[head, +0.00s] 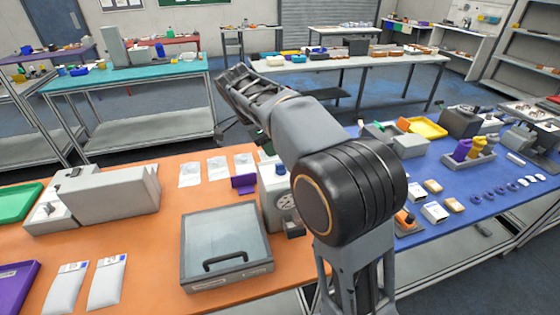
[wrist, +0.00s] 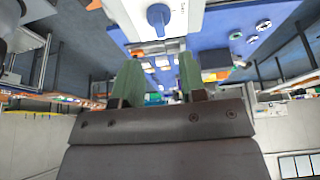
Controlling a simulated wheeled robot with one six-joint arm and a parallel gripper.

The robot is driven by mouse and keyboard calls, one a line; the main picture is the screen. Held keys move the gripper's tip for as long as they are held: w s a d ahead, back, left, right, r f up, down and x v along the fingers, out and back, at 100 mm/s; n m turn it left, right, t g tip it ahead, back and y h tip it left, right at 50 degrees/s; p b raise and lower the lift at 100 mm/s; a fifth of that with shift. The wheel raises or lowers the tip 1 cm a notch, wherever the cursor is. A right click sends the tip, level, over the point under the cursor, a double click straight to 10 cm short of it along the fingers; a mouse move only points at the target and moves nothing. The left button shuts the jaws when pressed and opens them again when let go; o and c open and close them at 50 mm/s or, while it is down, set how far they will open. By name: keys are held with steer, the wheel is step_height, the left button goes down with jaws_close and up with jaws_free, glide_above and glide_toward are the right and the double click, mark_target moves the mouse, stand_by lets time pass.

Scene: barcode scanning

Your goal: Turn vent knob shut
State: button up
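A blue knob (wrist: 158,16) sits on a white housing (wrist: 190,12) at the top of the wrist view. It has a round base, and its grip points down the picture. My gripper (wrist: 158,62) is open and empty, with its two green fingers apart. The knob lies beyond the fingertips, roughly in line with the gap between them, and does not touch them. In the head view, a small blue part (head: 281,169) shows on a pale box (head: 270,190) beside a clear-lidded chamber (head: 225,240). My arm partly hides this area, and the fingers are not clear there.
The orange table (head: 160,235) also holds a grey machine (head: 110,190), white pouches (head: 106,282), a green tray (head: 15,205) and a purple stand (head: 243,184). The blue table (head: 450,210) to the right carries boxes and small parts. The orange table's middle is mostly clear.

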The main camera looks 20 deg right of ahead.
mark_target(281, 164)
steer(key=x, duration=0.7)
steer(key=shift+d+f, duration=0.1)
steer(key=shift+f, duration=0.1)
jaws_close()
